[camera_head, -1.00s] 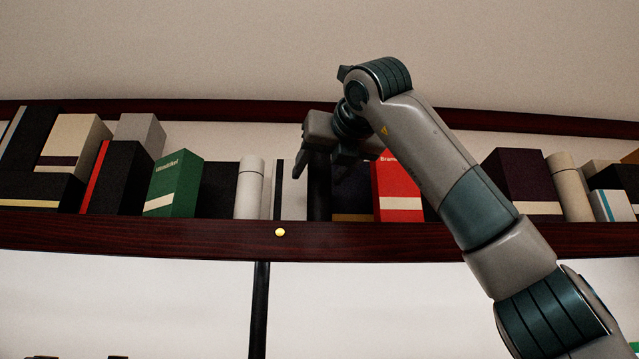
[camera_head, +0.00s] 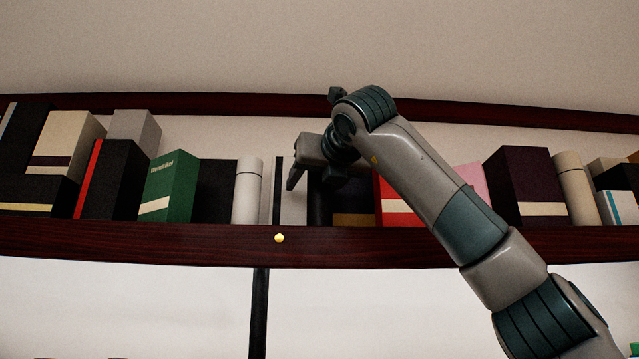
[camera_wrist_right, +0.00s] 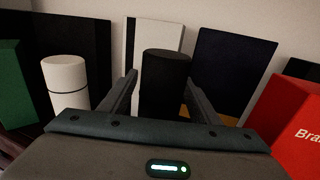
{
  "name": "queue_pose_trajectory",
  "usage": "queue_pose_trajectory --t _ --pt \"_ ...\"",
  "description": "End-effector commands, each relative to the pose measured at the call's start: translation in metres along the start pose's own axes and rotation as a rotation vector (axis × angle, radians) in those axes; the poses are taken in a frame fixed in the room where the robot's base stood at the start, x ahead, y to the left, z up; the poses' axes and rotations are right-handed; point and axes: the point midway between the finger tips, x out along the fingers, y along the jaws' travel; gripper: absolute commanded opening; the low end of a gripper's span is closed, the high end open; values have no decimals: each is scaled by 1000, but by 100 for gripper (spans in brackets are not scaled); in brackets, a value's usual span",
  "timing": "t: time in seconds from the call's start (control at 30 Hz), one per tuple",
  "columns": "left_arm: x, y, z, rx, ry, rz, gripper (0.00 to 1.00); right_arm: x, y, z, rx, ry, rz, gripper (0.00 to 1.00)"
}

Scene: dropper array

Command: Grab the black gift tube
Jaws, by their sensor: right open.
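The black gift tube (camera_wrist_right: 165,82) stands upright on the shelf; in the right wrist view it is between the two fingers of my right gripper (camera_wrist_right: 165,98), with the fingers apart on either side. In the head view the tube (camera_head: 318,205) shows as a dark upright cylinder, its top hidden behind my right gripper (camera_head: 312,182). The gripper is open, and I cannot tell whether either finger touches the tube. My left gripper is not in view.
A white tube (camera_wrist_right: 66,80) and a green box (camera_head: 171,187) stand to the left of the black tube. A white-and-black box (camera_wrist_right: 152,40) and a dark blue box (camera_wrist_right: 232,68) stand behind it. A red box (camera_wrist_right: 290,120) is at the right. The shelf edge (camera_head: 160,242) runs in front.

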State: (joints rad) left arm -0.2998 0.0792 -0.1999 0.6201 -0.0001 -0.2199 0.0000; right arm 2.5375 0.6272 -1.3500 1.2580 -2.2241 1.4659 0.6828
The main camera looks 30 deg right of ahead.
Motion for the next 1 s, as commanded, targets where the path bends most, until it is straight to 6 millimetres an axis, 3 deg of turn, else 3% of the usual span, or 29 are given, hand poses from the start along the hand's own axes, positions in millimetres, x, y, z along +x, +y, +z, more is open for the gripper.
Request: queue_pose_trajectory --t 0.4,0.6,1.0 --pt "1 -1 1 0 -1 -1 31 0 0 0 0 0 0 57" --pt "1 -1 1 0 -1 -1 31 -1 0 0 0 0 0 12" --pt "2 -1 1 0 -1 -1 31 -1 1 0 0 -1 1 12"
